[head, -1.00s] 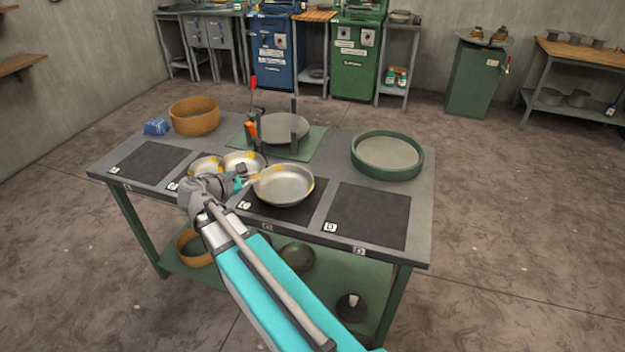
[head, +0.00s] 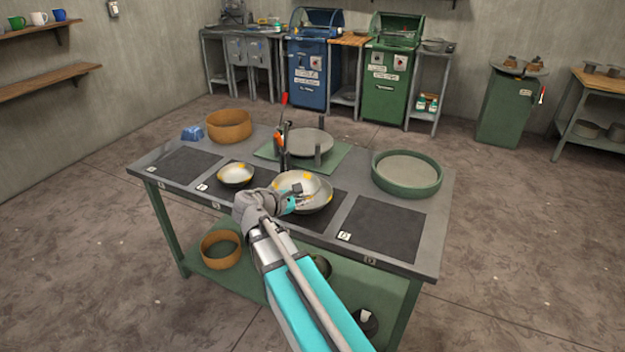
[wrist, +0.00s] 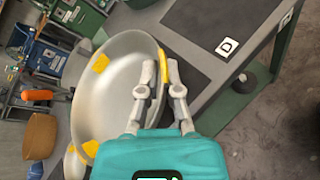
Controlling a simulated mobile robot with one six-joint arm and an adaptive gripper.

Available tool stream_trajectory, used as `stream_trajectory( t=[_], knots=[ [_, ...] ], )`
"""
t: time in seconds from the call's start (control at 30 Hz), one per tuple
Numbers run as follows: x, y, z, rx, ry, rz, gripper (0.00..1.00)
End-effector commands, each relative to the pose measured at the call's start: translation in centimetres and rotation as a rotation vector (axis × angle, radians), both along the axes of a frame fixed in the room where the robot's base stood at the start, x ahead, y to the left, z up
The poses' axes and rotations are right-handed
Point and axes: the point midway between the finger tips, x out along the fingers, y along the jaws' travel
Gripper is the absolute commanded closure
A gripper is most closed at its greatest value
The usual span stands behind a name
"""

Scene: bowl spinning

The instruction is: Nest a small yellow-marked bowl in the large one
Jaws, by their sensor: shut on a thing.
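My gripper (head: 298,195) is shut on that rim; in the wrist view the fingertips (wrist: 161,72) show clearly. I cannot tell whether the held bowl touches the large one. A second small yellow-marked bowl (head: 235,174) sits on the mat to the left; its edge also shows in the wrist view (wrist: 75,162).
The right mat D (head: 376,225) and leftmost mat (head: 185,162) are clear. A green round tray (head: 407,187) stands at the right, and an orange-brown ring container (head: 229,125) at the back left. Behind the bowls are a grey disc with posts (head: 309,141) and a screwdriver-like tool.

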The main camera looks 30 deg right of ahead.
Motion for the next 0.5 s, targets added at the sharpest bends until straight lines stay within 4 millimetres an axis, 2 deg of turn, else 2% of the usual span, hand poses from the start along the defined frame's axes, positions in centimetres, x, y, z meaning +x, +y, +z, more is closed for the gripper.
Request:
stream_trajectory(
  t=[0.27,0.5],
  knots=[
    [0.2,-0.2,0.0,-0.001,0.0,-0.004,1.0],
    [2.1,-1.1,-0.4,-0.004,0.003,-0.029,1.0]
  ],
)
